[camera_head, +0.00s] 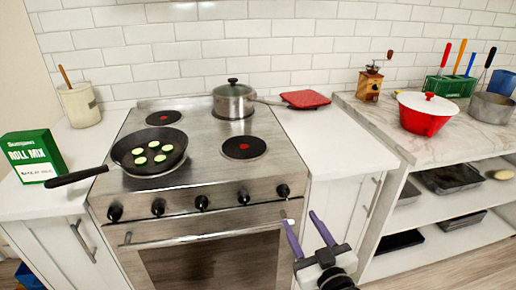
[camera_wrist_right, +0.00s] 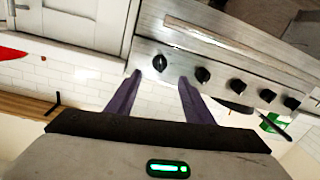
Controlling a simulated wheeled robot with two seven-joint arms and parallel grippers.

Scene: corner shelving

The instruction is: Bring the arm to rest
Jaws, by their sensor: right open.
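My right gripper (camera_head: 303,222) is open and empty in front of the stove, near the right end of its knob row. Its two purple fingers are spread apart, and they also show in the right wrist view (camera_wrist_right: 158,78), which is tilted, with stove knobs beyond the tips. No object is between the fingers. My left gripper does not show in either view. The stove (camera_head: 215,190) carries a black frying pan (camera_head: 140,160) with several green slices on the front left burner. A lidded steel pot (camera_head: 233,103) sits at the back right.
A green box (camera_head: 33,157) and a utensil crock (camera_head: 79,105) stand on the left counter. A red trivet (camera_head: 305,99) lies right of the stove. A red pot (camera_head: 426,115), a wooden grinder (camera_head: 370,84) and a green utensil holder (camera_head: 450,86) stand on the right counter. Shelves below hold trays (camera_head: 450,178).

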